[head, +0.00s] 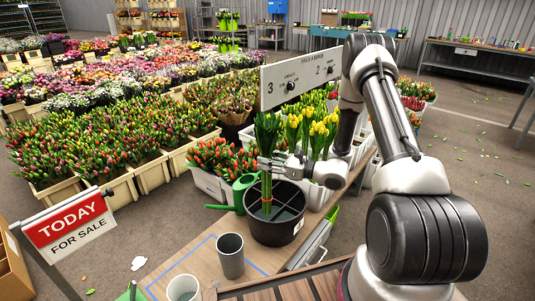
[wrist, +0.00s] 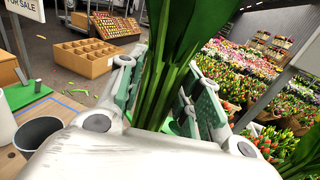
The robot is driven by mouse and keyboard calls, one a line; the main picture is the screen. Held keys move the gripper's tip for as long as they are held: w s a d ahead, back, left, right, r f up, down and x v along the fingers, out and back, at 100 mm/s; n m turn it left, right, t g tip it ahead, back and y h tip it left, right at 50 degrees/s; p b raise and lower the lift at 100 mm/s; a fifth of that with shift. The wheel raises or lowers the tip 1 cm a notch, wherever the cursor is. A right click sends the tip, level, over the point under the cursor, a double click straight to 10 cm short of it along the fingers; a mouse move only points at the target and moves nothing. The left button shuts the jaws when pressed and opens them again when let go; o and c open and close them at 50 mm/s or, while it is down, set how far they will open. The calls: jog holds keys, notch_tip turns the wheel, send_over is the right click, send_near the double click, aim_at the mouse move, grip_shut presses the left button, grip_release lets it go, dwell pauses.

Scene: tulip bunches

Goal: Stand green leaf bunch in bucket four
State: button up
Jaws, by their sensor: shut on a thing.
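The green leaf bunch (head: 267,132) is upright, with broad leaves at the top and a red band low on its stems. My gripper (head: 268,166) is shut on its stems. In the wrist view the leaf bunch (wrist: 172,75) rises between the two finger pads of my gripper (wrist: 165,112). A large black bucket (head: 270,232) with a small white label stands on the bench under the bunch. The stem ends show inside the bucket's opening; I cannot tell whether they touch its bottom.
A grey cup (head: 230,257) and a white cup (head: 183,289) stand front left of the bucket. A green watering can (head: 240,192) is close at its left. Yellow tulips (head: 318,130) and a numbered board (head: 300,78) are behind. Blue tape marks the bench top.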

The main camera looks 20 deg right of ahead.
aim_at(267, 188)
jog(key=shift+f, duration=6.35)
jog(key=o, duration=1.9)
jog(key=shift+c, duration=0.2)
jog(key=v, duration=1.2)
